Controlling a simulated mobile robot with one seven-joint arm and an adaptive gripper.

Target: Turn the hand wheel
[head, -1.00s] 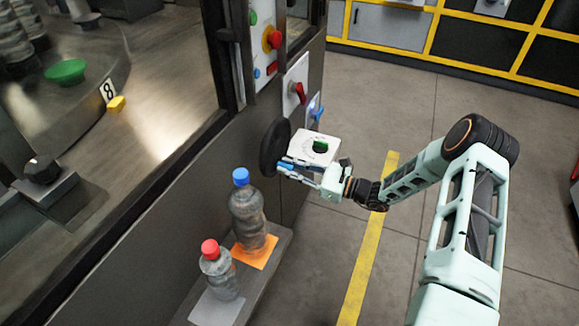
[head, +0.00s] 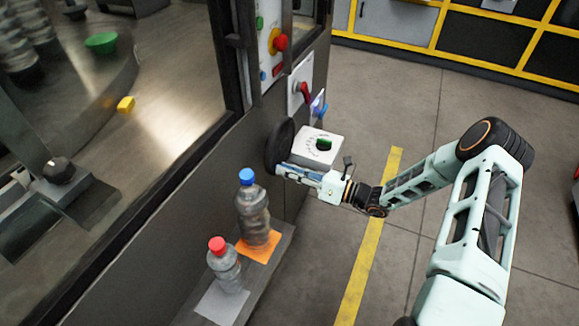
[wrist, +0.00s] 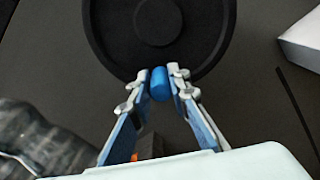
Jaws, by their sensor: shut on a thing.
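The hand wheel is a thick black disc (head: 281,147) on the side of the machine. In the wrist view the wheel (wrist: 108,35) fills the upper middle, with a round hub at its centre. A blue handle (wrist: 159,84) sits at the wheel's lower rim. My gripper (wrist: 160,86) is shut on this blue handle, one finger on each side. In the head view my gripper (head: 283,169) reaches the wheel from the right, and its fingertips and the handle are too small to tell apart.
A bottle with a blue cap (head: 252,212) and one with a red cap (head: 225,268) stand on a low ledge below the wheel. Red and green controls (head: 280,43) are above. Floor at right is clear.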

